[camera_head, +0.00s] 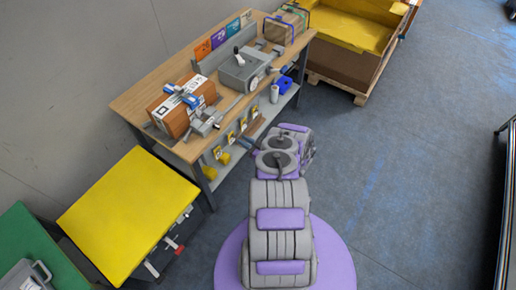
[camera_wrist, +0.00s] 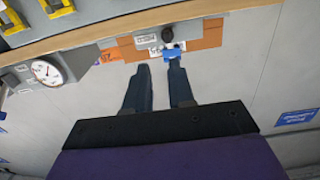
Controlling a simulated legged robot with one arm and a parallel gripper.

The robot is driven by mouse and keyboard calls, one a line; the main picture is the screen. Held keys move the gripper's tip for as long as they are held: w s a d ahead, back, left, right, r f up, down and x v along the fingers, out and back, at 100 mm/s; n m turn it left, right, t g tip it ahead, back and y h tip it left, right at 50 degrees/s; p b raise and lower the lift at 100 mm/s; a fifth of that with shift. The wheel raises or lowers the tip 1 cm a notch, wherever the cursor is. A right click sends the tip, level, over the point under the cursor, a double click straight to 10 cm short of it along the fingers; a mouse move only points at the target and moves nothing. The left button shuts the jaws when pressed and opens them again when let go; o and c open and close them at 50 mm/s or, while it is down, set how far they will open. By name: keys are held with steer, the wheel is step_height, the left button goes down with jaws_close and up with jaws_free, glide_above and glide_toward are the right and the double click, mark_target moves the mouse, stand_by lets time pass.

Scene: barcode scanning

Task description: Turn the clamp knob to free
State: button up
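A brown carton (camera_head: 182,105) with white labels sits in a grey clamp (camera_head: 206,122) on the left part of the workbench. A blue piece (camera_head: 180,96) lies across the carton's top. In the wrist view, which looks upside down, the carton (camera_wrist: 205,36) shows beyond my fingers. A small dark round knob (camera_wrist: 168,34) is in front of it, beside a blue piece (camera_wrist: 172,52). My gripper (camera_wrist: 158,68) is open with nothing between its fingers. The knob and blue piece lie past the right fingertip, seemingly apart from it. In the head view my fingers are hard to make out.
The workbench (camera_head: 136,103) also bears a grey device (camera_head: 243,70) with a dial and a strapped parcel (camera_head: 285,25). A yellow-topped table (camera_head: 130,215) stands left of my base. A pallet crate (camera_head: 345,68) is behind right. The floor to the right is clear.

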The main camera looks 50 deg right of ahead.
steer(key=s, duration=0.7)
steer(key=shift+s+d, duration=0.15)
steer(key=shift+d, duration=0.2)
steer(key=shift+s, duration=0.1)
stand_by(0.7)
steer(key=s+d+b, duration=0.1)
steer(key=s+b, duration=0.1)
steer(key=s, duration=1.5)
steer(key=shift+b, duration=0.4)
steer(key=shift+d, duration=0.1)
